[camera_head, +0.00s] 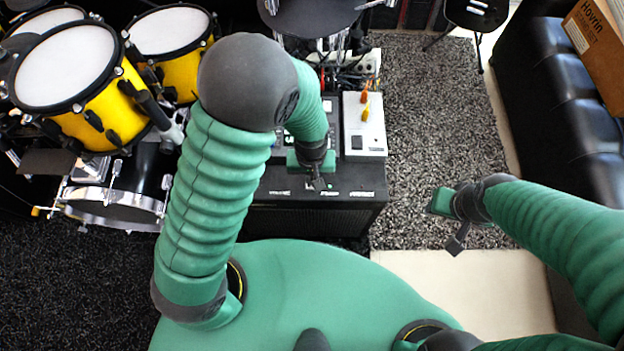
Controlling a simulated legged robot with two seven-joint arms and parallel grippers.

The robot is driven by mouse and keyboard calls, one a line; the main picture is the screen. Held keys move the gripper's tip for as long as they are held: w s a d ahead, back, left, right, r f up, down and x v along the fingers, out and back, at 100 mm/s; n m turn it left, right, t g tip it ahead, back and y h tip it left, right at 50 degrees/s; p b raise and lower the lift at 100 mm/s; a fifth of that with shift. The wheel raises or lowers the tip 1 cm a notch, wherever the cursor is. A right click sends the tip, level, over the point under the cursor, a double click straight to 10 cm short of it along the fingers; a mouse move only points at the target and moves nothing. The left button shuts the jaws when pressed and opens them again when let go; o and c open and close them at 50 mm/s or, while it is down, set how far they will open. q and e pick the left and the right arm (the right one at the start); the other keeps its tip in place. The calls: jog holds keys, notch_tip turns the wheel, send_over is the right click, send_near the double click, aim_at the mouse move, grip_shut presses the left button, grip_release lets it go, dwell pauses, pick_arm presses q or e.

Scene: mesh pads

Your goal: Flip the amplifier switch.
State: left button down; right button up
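The amplifier (315,218) is a dark box in the middle of the view, with white lettering along its front top edge. My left gripper (318,184) is over the amplifier's top near that lettering; its fingers are small and dark, and I cannot tell whether they are open or touching the surface. My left arm hides part of the amplifier's top left. A white panel (364,125) with a dark rocker switch (356,142) and orange and yellow plugs lies at the amplifier's right side. My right gripper (448,222) hangs over the rug, apart from the amplifier; its finger opening is unclear.
A yellow drum set (90,90) stands at the left. A grey rug (430,110) lies right of the amplifier. A black sofa (570,90) with a cardboard box (600,45) is at the far right. Cables and a stool (475,15) are at the back.

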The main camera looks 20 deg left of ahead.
pick_arm(q)
jog(key=shift+a, duration=0.25)
pick_arm(e)
jog(key=shift+a+r, duration=0.1)
jog(key=shift+a, duration=0.2)
pick_arm(q)
jog(key=shift+d+f, duration=0.15)
pick_arm(e)
jog(key=shift+d, duration=0.15)
